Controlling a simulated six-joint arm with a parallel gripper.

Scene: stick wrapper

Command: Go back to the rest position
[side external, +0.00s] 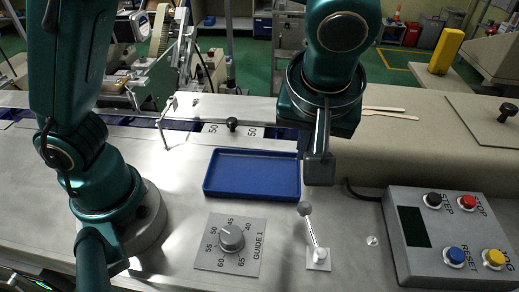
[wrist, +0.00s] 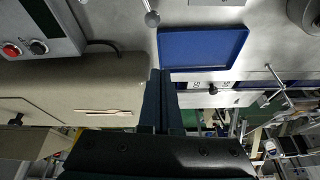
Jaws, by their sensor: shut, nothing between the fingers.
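My gripper (side external: 319,170) hangs from the teal arm in the side external view, pointing down. It is shut and empty, with its tip above the area just right of the blue tray's (side external: 252,197) right edge. In the wrist view my gripper's fingers (wrist: 160,74) are together and point at the near corner of the blue tray (wrist: 243,52). The tray is empty.
A lever with a grey knob (side external: 305,209) stands below my gripper. A GUIDE 1 dial (side external: 231,238) sits to its left, and a control box (side external: 418,268) with several buttons to the right. Wooden sticks (side external: 390,115) lie on the beige surface behind.

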